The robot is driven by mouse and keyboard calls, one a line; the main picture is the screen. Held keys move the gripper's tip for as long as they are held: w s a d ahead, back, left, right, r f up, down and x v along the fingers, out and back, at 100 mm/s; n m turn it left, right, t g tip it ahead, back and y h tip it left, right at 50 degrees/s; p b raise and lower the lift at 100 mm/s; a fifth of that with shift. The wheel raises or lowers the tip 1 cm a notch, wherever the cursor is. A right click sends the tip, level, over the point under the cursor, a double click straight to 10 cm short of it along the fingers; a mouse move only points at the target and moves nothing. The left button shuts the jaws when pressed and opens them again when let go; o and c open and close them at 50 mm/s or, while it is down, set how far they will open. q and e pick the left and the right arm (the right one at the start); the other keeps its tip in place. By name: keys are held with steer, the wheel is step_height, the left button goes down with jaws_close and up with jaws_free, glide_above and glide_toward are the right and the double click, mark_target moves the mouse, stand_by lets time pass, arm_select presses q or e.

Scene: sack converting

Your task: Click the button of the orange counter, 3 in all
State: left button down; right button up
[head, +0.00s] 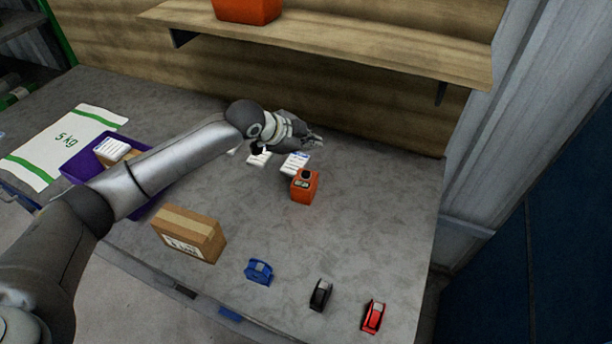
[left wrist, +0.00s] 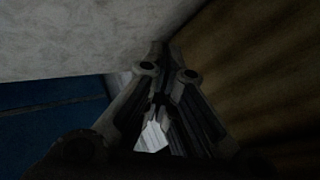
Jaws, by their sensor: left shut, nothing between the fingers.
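The orange counter (head: 304,186) stands on the grey table, with a dark round button (head: 306,174) on top and a small display on its front. I cannot read the display. My left gripper (head: 318,141) is shut and empty. It is behind the counter in the head view, near the wooden back wall, and apart from the counter. In the left wrist view the closed fingers (left wrist: 160,98) show dark, with the table surface and wooden wall around them. The counter does not show clearly there. My right gripper is not in view.
White labelled packs (head: 294,163) lie just behind the counter. Blue (head: 258,271), black (head: 320,294) and red (head: 373,316) items line the front. A shelf (head: 340,45) overhangs the back.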

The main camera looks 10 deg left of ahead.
arm_select(q)
steer(key=b, duration=0.5)
glide_above(308, 175)
step_height(308, 175, down, 6)
steer(key=shift+f, duration=0.1)
steer(key=shift+d+f, duration=0.1)
steer(key=shift+f, duration=0.5)
stand_by(0.5)
steer(key=shift+f, duration=0.1)
steer(key=shift+f, duration=0.3)
